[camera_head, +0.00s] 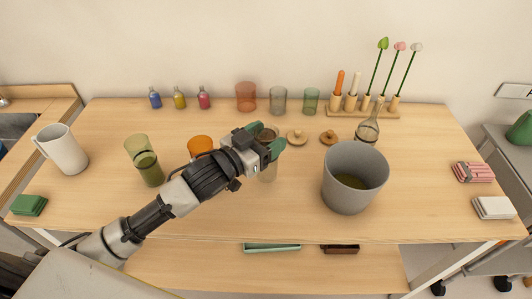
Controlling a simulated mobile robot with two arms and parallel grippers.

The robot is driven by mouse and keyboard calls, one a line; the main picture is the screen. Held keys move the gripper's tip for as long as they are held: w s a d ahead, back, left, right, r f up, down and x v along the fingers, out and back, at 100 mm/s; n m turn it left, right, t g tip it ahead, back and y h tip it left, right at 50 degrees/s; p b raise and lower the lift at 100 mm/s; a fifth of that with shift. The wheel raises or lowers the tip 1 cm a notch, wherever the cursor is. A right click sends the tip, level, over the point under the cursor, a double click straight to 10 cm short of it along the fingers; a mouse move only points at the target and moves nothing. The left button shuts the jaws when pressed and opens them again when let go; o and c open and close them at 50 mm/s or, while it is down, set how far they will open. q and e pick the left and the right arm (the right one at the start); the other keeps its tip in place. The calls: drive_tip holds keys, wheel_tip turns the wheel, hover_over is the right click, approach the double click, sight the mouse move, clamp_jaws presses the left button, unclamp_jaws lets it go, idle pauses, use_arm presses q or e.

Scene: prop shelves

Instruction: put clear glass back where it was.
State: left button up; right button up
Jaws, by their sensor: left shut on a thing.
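My left gripper (267,141), with teal fingertips, is shut on the clear glass (268,172) near the middle of the table. The gripper covers much of the glass; its lower part shows below the fingers and part of its rim above them. The glass looks upright; I cannot tell whether its base touches the table. My right gripper is not in view.
A large grey pot (352,190) stands right of the glass. An orange cup (200,146) and a green glass vase (145,160) stand left. Two wooden lids (297,137) and three coloured tumblers (279,100) are behind. The table's front middle is clear.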

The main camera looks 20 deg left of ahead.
use_arm(q)
wheel_tip(320, 180, down, 3)
drive_tip(key=shift+f, duration=0.45)
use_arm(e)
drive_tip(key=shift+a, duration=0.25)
use_arm(q)
drive_tip(key=shift+f, duration=0.15)
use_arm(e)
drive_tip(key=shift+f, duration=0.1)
use_arm(q)
drive_tip(key=o, duration=1.5)
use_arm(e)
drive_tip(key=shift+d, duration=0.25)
use_arm(q)
drive_tip(key=shift+b+v, duration=0.95)
drive_tip(key=shift+v, duration=5.1)
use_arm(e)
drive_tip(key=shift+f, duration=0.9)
use_arm(q)
drive_tip(key=shift+d, duration=0.1)
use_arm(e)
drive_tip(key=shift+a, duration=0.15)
